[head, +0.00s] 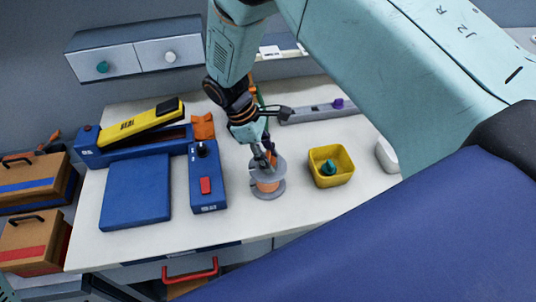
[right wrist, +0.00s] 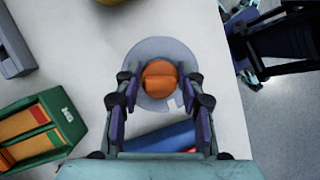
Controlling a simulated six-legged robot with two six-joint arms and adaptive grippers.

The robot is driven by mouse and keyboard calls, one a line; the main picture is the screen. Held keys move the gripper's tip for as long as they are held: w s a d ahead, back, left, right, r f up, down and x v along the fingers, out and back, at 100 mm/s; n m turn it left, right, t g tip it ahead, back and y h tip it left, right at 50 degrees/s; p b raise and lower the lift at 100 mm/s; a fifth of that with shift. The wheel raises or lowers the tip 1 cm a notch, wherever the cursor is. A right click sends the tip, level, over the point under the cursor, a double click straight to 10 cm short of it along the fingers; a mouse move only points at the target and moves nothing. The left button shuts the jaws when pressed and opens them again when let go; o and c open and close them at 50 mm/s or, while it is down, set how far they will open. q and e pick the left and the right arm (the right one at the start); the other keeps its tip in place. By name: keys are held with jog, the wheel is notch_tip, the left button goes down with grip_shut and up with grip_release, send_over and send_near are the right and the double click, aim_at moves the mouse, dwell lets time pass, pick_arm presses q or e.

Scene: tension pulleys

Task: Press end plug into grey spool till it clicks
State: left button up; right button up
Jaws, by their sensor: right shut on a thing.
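The grey spool (head: 277,190) stands upright on the white table in the head view, with orange between its flanges. Its round grey flange (right wrist: 150,53) shows from above in the right wrist view. A round orange piece with a ridge across it, seemingly the end plug (right wrist: 159,78), sits over the flange's middle. My right gripper (right wrist: 160,84) is shut on it, one finger on each side; it also shows over the spool in the head view (head: 264,158). The fingers hide the joint, so I cannot tell how deep the plug sits.
A yellow bin (head: 331,178) with a teal piece stands right of the spool. A blue device with a red button (head: 206,186) and a blue mat (head: 136,190) lie left. A grey bar (head: 312,112) is behind. A green tray (right wrist: 40,137) shows in the wrist view.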

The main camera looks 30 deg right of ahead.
dwell(0.6)
jog(key=o, duration=0.8)
jog(key=shift+o, duration=0.2)
jog(key=shift+r+p, duration=1.95)
jog(key=shift+r, duration=0.05)
jog(key=shift+f, duration=0.1)
jog(key=shift+c, duration=1.4)
grip_shut()
